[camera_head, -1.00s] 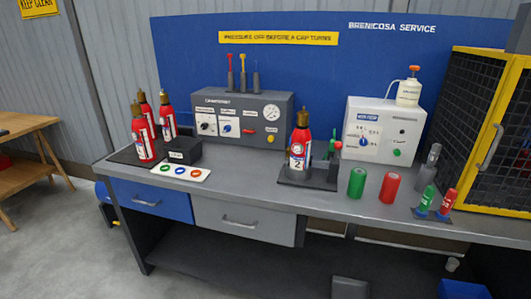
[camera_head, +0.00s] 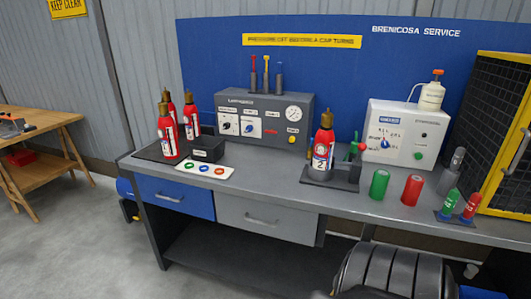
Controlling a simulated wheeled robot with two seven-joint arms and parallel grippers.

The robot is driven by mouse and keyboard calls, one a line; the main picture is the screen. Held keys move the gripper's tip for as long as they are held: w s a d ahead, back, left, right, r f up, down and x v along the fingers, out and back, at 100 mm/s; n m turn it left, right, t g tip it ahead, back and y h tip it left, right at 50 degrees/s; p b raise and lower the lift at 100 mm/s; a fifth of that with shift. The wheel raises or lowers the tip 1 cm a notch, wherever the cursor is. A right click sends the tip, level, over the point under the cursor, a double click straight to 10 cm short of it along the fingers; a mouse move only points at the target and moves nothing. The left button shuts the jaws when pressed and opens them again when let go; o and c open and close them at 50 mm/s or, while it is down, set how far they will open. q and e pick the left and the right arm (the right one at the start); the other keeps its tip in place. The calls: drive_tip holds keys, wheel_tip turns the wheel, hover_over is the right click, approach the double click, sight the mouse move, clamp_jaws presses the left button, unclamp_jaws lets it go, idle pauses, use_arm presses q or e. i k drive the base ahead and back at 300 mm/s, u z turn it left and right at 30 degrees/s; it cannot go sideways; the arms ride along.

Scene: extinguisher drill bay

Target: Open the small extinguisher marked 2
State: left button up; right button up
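The small extinguisher marked 2 (camera_head: 323,148) is red with a brass-coloured top and a white label. It stands upright in a dark holder (camera_head: 327,179) on the grey workbench, right of the middle of the picture. A post with a red knob (camera_head: 361,147) stands close to its right. Neither of my grippers is in view. A dark ribbed part, seemingly a link of my own arm, fills the bottom right, in front of the bench and below its top.
Several other red extinguishers (camera_head: 167,130) stand at the bench's left end. Behind are a grey panel box (camera_head: 306,112) with a gauge and a white box (camera_head: 402,128). Green (camera_head: 379,184) and red (camera_head: 412,190) cylinders stand to the right, before a yellow-framed cage (camera_head: 487,205).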

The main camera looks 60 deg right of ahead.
sight(324, 140)
drive_tip(key=u, duration=0.1)
drive_tip(key=i, duration=2.3)
drive_tip(key=z, duration=3.55)
